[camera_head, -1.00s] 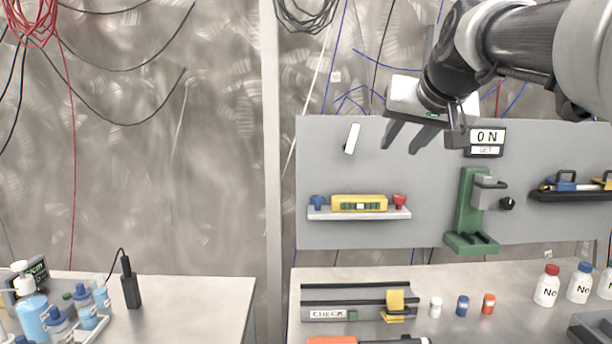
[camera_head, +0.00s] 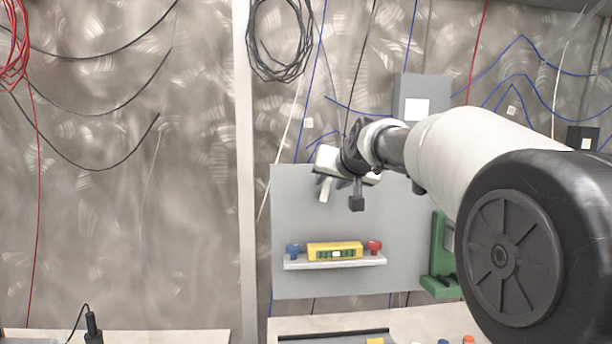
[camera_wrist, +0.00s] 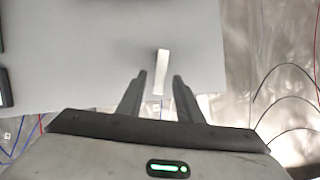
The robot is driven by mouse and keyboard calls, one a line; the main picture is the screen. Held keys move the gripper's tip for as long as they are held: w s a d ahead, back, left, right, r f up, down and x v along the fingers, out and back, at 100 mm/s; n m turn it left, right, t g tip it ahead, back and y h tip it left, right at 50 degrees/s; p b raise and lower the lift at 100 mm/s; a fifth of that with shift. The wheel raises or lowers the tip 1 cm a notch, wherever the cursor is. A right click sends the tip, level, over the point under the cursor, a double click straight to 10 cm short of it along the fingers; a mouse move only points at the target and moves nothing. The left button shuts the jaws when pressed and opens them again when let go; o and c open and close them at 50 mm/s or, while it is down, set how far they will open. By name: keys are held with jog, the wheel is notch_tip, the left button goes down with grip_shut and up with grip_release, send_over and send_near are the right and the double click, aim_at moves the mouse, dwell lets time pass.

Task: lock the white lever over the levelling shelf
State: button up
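The white lever (camera_head: 325,188) is on the grey panel above the levelling shelf (camera_head: 350,263), slightly tilted from upright. In the wrist view the lever (camera_wrist: 161,70) stands between and just beyond the two fingertips of my gripper (camera_wrist: 159,78). The gripper is open, with a gap on both sides of the lever, and I see no clear contact. In the head view my gripper is in front of the panel at the lever's upper end, its fingers mostly hidden. The shelf holds a yellow level (camera_head: 335,251) between a blue knob (camera_head: 293,250) and a red knob (camera_head: 374,247).
The grey panel (camera_head: 300,220) is bare around the lever. Cables hang on the wall behind, including a black coil (camera_head: 280,45).

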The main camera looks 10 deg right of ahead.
aim_at(328, 183)
jog(key=shift+p+x, duration=0.45)
jog(key=shift+x, duration=1.05)
jog(key=shift+c, duration=0.2)
grip_shut()
jog(key=shift+a+r+n+h+p, duration=0.35)
jog(key=shift+n+p, duration=0.15)
jog(key=shift+p, duration=0.6)
jog(key=shift+a+f+n+h, duration=0.15)
jog(key=shift+f+n+h, duration=0.2)
jog(key=shift+n, duration=0.25)
jog(key=shift+o, duration=0.2)
grip_release()
